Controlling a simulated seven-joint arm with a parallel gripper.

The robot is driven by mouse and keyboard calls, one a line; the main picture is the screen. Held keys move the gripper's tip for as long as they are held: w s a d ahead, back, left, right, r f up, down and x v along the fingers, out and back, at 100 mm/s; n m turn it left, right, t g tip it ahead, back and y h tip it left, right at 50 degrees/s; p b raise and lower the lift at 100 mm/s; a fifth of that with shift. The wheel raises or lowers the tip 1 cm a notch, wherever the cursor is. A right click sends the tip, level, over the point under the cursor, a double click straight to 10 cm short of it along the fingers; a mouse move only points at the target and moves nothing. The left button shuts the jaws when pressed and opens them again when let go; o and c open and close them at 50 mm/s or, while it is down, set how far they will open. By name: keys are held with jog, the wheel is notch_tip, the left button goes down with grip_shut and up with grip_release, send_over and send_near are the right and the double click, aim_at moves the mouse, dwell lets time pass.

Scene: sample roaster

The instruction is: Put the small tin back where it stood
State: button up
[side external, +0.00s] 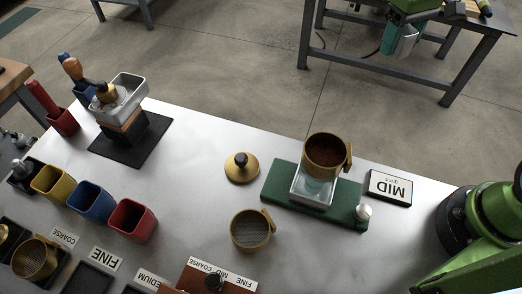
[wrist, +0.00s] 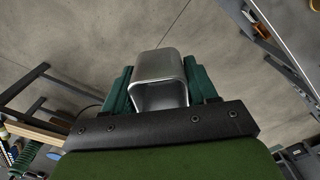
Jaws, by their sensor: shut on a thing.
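The small tin (wrist: 158,68) is a silver, square-sided tin with rounded corners. In the wrist view it is held between the two teal fingers of my gripper (wrist: 160,85), with floor behind it. In the side external view my gripper (side external: 403,40) hangs at the top right, beyond the bench's far edge, with its teal fingers pointing down. My gripper is shut on the tin. I cannot tell which spot on the bench the tin came from.
Yellow (side external: 50,182), blue (side external: 90,203) and red (side external: 131,221) cups stand left.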

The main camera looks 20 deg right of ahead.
jog(key=shift+r, duration=0.1)
notch_tip(320, 180, up, 5)
jog(key=shift+f, duration=0.1)
jog(key=s+a+n, duration=0.2)
jog(key=a, duration=0.9)
jog(key=s+a+n, duration=0.7)
jog(key=s+a, duration=1.3)
jog(key=a, duration=0.1)
notch_tip(320, 180, down, 18)
jog(key=shift+r, duration=0.1)
jog(key=shift+w+f, duration=0.1)
jog(key=shift+f, duration=2.35)
